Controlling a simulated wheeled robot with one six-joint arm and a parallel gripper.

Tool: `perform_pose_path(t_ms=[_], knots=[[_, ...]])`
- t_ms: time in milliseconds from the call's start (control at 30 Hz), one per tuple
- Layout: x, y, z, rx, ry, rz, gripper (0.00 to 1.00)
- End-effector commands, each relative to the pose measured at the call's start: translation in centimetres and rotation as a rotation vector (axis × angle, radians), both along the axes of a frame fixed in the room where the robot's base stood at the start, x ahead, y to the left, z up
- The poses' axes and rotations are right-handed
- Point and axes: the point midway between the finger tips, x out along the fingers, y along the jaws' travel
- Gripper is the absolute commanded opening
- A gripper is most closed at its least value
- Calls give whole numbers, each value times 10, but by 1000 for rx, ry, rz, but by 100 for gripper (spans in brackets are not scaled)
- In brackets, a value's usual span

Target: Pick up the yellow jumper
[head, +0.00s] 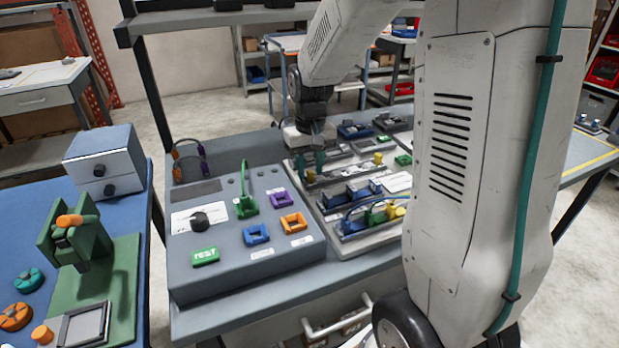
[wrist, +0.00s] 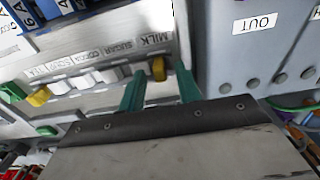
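In the wrist view a small yellow piece (wrist: 158,68) sits under the MILK label at one end of a row of small white pieces. A second yellow piece (wrist: 40,95) is at the row's other end, by a green one; it also shows in the head view (head: 378,158). I cannot tell from looks alone which is the jumper. My gripper (wrist: 160,86) is open, its two green fingers apart, with the MILK-end yellow piece between and just beyond the tips. In the head view my gripper (head: 310,161) is over the panel's left end. Contact cannot be told.
A grey control box (head: 245,238) with a green TEST button (head: 205,256) stands left of the panel. Blue blocks, a blue cable and more green and yellow parts (head: 378,213) lie nearer on the panel. A grey box marked OUT (wrist: 245,60) is close to the right finger.

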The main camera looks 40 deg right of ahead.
Motion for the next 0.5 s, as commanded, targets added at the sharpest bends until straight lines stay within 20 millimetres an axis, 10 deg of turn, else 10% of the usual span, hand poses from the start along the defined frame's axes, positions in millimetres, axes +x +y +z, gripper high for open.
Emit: perform_pose_path(t_ms=[100,500], knots=[[0,0,0,0,0,0,0],[0,0,1,0,0,0,0]])
